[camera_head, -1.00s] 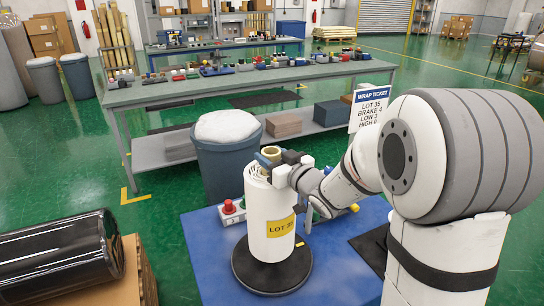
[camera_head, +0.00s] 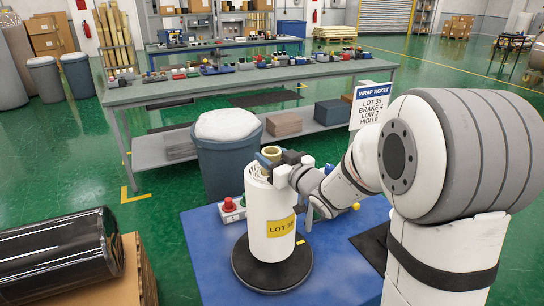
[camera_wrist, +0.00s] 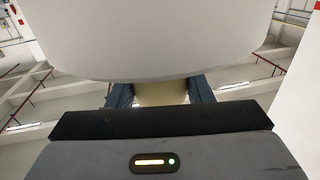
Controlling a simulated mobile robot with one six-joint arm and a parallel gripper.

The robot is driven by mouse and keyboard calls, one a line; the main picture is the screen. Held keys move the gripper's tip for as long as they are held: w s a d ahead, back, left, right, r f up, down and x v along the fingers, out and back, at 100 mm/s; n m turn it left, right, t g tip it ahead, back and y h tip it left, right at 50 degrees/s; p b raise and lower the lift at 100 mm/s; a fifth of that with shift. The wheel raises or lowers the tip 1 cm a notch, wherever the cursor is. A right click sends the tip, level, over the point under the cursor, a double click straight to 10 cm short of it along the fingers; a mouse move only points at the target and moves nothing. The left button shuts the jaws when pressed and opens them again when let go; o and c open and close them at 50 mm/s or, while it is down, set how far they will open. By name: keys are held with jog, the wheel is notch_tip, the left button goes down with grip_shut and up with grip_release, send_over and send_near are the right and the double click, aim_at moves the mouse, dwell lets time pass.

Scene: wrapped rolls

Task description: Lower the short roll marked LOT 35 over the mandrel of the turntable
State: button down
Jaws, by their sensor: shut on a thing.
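The short white roll (camera_head: 268,200) carries a yellow LOT 35 label (camera_head: 281,227) and stands upright over the black round turntable (camera_head: 246,273). Its lower end is at the turntable disc; I cannot tell whether it touches. The mandrel is hidden. My gripper (camera_head: 270,158) is at the top of the roll, shut on its tan core (camera_head: 271,152). In the wrist view, the pale roll (camera_wrist: 160,40) fills the top, and two blue fingers (camera_wrist: 160,94) flank the tan core (camera_wrist: 160,92).
The turntable is on a blue surface (camera_head: 345,270) with a red-button box (camera_head: 230,208) behind it. A grey bin (camera_head: 228,165) stands behind. A black wrapped roll (camera_head: 60,255) lies on a carton at left. A wrap ticket sign (camera_head: 371,105) stands at right.

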aim_at(272, 204)
jog(key=shift+f+b, duration=1.9)
dwell(0.9)
jog(key=c, duration=1)
grip_release()
jog(key=shift+c, duration=0.2)
jog(key=o, duration=0.4)
jog(key=shift+f, duration=0.1)
jog(key=shift+s+d, duration=0.1)
jog(key=v, duration=0.7)
jog(key=shift+s+d+b, duration=0.15)
jog(key=shift+s+b, duration=0.1)
jog(key=shift+b, duration=0.15)
